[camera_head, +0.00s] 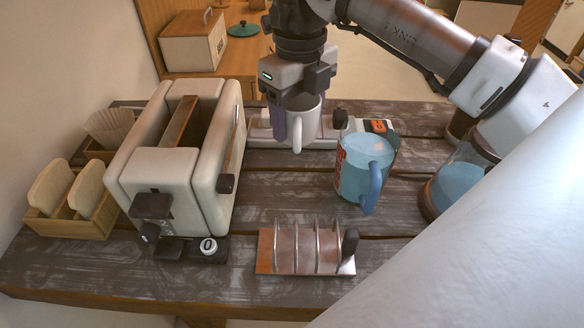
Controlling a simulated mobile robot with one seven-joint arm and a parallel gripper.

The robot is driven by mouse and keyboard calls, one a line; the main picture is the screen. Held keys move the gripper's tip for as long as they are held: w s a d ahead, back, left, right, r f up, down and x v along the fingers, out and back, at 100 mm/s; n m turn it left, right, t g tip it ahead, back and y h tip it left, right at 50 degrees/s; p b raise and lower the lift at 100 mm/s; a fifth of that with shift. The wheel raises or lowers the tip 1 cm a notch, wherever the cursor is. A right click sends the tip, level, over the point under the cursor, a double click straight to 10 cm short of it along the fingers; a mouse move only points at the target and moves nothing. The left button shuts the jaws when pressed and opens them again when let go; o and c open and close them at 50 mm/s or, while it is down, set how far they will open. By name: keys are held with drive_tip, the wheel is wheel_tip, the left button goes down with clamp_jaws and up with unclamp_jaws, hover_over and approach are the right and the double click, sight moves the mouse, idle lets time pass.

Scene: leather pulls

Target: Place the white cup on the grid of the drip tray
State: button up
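The white cup (304,126) is upright, with its handle toward the camera. My gripper (298,112) points down at it from above. One purple-grey finger lies along the cup's left side; the other is mostly hidden at or in the cup. The gripper appears shut on the cup. A low pale tray (262,142), which looks like the drip tray, lies at the back middle of the table, behind and under the cup. Its grid is largely hidden by the cup and gripper. I cannot tell whether the cup's base touches it.
A large cream toaster (176,158) stands left of the tray. A metal toast rack (300,250) is in front. A glass jug (455,188) stands farther right. The table between cup and rack is clear.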

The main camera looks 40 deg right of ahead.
wheel_tip(320, 180, down, 16)
drive_tip(key=b, duration=0.3)
drive_tip(key=shift+r, duration=0.15)
drive_tip(key=shift+f+b, duration=0.2)
drive_tip(key=shift+b, duration=0.15)
drive_tip(key=o, duration=1.1)
drive_tip(key=shift+r, duration=0.15)
